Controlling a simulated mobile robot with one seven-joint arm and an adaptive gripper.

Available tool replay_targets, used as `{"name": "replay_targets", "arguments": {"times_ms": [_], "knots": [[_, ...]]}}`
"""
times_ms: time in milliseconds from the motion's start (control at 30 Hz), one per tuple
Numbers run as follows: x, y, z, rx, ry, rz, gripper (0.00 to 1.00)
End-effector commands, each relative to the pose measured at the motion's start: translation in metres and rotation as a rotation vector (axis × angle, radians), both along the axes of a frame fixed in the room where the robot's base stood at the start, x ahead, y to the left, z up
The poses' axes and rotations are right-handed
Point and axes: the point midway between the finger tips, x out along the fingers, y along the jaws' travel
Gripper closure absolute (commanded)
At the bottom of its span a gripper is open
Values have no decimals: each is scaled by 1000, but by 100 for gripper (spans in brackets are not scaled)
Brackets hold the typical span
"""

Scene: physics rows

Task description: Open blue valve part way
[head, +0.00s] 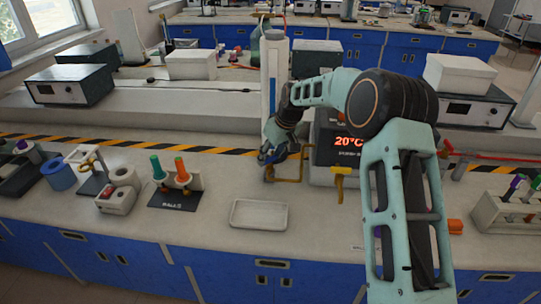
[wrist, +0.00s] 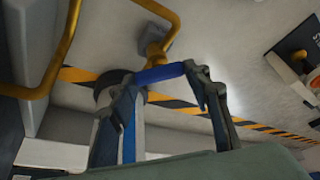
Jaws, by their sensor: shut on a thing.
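The blue valve handle (wrist: 160,74) is a short blue bar on a brass stem (wrist: 152,48), seen in the wrist view. My gripper (wrist: 154,80) has one finger at each end of the bar and is shut on it. In the head view my gripper (head: 270,155) is low at the brass pipe (head: 290,179), in front of the tall clear column (head: 276,75). The handle is mostly hidden there by the gripper, and its exact angle cannot be told.
A yellow valve handle (head: 340,178) stands to the right, by the red 20°C display (head: 355,142). A white tray (head: 259,214) lies in front on the bench. A holder with green and orange tubes (head: 181,171) is to the left.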

Motion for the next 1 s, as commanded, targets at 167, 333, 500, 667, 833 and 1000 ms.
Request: {"name": "replay_targets", "arguments": {"times_ms": [167,333,500,667,833,1000], "knots": [[0,-1,0,-1,0,6,80],[0,-1,0,-2,0,6,80],[0,-1,0,-2,1,5,43],[0,0,0,-1,0,5,38],[0,0,0,-1,0,5,38],[-3,-4,14,-1,-3,4,38]]}}
